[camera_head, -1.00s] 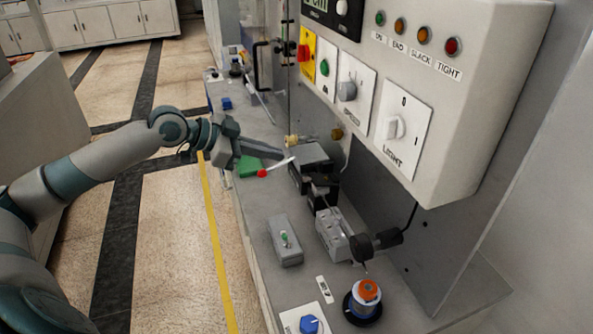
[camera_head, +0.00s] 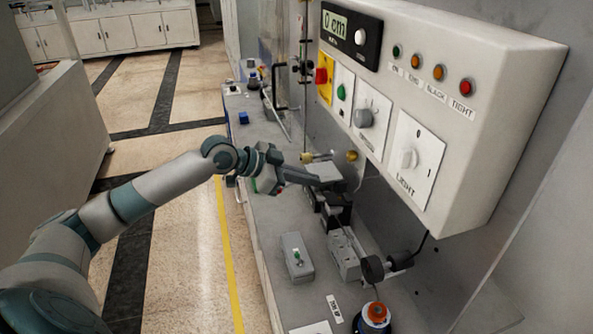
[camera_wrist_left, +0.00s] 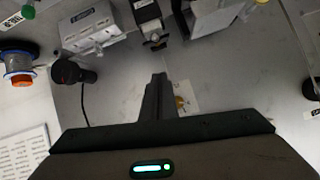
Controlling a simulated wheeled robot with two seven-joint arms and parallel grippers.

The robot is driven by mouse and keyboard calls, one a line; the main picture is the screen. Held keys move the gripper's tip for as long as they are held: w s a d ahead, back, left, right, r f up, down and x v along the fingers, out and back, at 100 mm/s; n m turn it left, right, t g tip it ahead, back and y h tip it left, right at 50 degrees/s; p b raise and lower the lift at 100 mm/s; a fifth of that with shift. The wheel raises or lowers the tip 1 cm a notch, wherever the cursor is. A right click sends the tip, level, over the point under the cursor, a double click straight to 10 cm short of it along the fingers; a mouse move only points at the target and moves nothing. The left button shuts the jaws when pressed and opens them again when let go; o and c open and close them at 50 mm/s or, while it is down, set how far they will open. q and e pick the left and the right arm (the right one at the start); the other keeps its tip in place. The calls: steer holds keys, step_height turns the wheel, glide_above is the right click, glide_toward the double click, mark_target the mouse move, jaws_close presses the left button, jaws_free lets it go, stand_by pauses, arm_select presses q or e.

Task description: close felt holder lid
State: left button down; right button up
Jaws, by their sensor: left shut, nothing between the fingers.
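My left gripper (camera_head: 314,181) is shut and empty, its fingers pointing right over the bench. In the head view its tip overlaps the near edge of a grey flat-topped block (camera_head: 326,172) with dark parts below, which looks like the felt holder; I cannot tell whether they touch. Whether its lid is open or shut is unclear. In the left wrist view the closed fingers (camera_wrist_left: 159,82) stand over bare bench, apart from a pale block (camera_wrist_left: 207,20) at the top. My right gripper is not in view.
A grey box with a green switch (camera_head: 296,256) and a ridged grey block (camera_head: 344,255) stand nearer. A spool with an orange top (camera_head: 376,312) is at the front. The control panel (camera_head: 480,130) overhangs the bench on the right. A green part (camera_head: 266,184) sits beside my gripper.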

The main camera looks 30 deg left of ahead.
mark_target(332, 199)
arm_select(q)
step_height(332, 199, down, 6)
steer(key=w+p, duration=0.2)
steer(key=shift+d+r+p, duration=0.2)
steer(key=shift+d+p, duration=0.1)
steer(key=shift+p, duration=0.05)
